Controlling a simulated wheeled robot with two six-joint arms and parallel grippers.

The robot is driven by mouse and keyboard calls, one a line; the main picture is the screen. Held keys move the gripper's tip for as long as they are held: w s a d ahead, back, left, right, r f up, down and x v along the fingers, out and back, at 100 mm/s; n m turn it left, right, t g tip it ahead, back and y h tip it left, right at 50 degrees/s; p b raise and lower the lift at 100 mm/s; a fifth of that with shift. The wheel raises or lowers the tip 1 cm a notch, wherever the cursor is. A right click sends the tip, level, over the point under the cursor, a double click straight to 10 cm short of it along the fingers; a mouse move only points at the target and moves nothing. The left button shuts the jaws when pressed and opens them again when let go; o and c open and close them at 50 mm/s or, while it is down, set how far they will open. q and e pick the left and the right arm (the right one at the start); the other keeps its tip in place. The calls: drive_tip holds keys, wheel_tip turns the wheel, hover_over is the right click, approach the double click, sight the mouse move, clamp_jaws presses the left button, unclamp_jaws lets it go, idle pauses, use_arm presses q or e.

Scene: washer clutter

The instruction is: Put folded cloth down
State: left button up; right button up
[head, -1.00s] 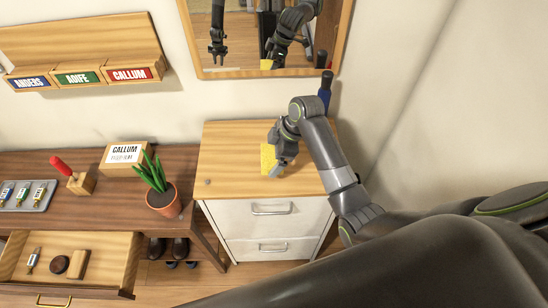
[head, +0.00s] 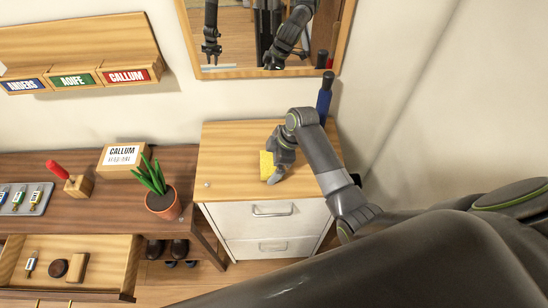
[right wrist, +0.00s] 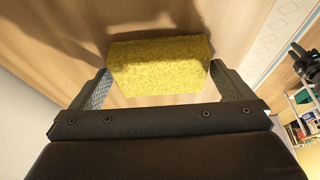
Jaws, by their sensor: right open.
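The folded cloth (head: 266,166) is a yellow block on the wooden top of the white cabinet (head: 229,150). In the right wrist view, the cloth (right wrist: 160,66) lies between the fingertips, its ends close to both fingers. My right gripper (head: 275,168) is open around it, low over the cabinet top; the open fingers also show in the right wrist view (right wrist: 160,85). Whether a finger still touches the cloth is hard to tell. The gripper hides part of the cloth in the head view. My left gripper shows only as a reflection in the mirror (head: 225,73).
A blue bottle-like object (head: 325,98) stands at the cabinet's back right, close to my right arm. A potted plant (head: 160,198) stands left on the dark desk (head: 100,200). The desk's drawer (head: 118,265) is open. The cabinet top's left part is clear.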

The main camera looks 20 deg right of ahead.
drive_tip(key=shift+r, duration=0.2)
drive_tip(key=shift+d+r, duration=0.15)
drive_tip(key=shift+r, duration=0.1)
use_arm(q)
drive_tip(key=f+b, duration=0.1)
drive_tip(key=w+f+b, duration=0.1)
drive_tip(key=f+b, duration=0.1)
drive_tip(key=shift+f, duration=0.1)
use_arm(e)
drive_tip(key=v, duration=1.1)
use_arm(q)
drive_tip(key=shift+a, duration=0.1)
use_arm(e)
drive_tip(key=shift+s, duration=0.15)
